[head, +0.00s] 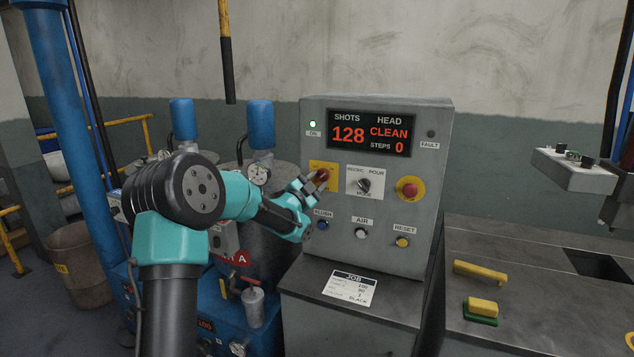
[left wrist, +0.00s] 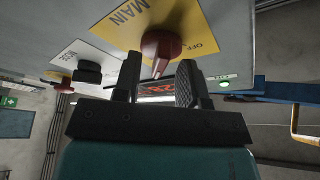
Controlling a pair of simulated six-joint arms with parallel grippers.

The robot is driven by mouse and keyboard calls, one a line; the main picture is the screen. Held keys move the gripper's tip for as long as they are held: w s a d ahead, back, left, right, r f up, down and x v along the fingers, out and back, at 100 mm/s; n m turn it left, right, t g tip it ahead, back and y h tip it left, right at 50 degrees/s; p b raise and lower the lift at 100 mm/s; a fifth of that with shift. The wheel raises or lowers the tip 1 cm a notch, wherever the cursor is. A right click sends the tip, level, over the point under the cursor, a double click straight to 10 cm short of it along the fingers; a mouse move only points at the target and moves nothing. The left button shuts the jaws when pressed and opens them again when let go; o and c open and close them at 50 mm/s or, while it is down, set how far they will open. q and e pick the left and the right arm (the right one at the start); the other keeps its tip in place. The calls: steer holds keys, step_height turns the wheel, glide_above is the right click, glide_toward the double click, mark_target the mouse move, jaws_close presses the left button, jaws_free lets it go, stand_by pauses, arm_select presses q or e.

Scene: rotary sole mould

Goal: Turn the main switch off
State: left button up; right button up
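The main switch is a red rotary knob (head: 322,174) on a yellow plate (head: 314,180), at the upper left of the grey control box (head: 440,150). In the left wrist view the knob (left wrist: 165,45) sits on the yellow plate (left wrist: 125,22), marked MAIN and OFF. My left gripper (head: 306,187) is close in front of the switch. In the left wrist view its two fingers (left wrist: 159,82) are apart, with the knob's handle just ahead of the gap; contact cannot be told. My right gripper is not in view.
A lit green lamp (head: 312,124) marked ON is above the switch. The mode selector (head: 364,185) is right of it, then a red emergency button (head: 410,187). The blue flush button (head: 323,225) is below. A dark tank (head: 258,240) stands left of the box.

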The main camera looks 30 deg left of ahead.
arm_select(q)
steer(key=shift+w+r, duration=0.1)
steer(key=shift+w, duration=0.15)
jaws_close()
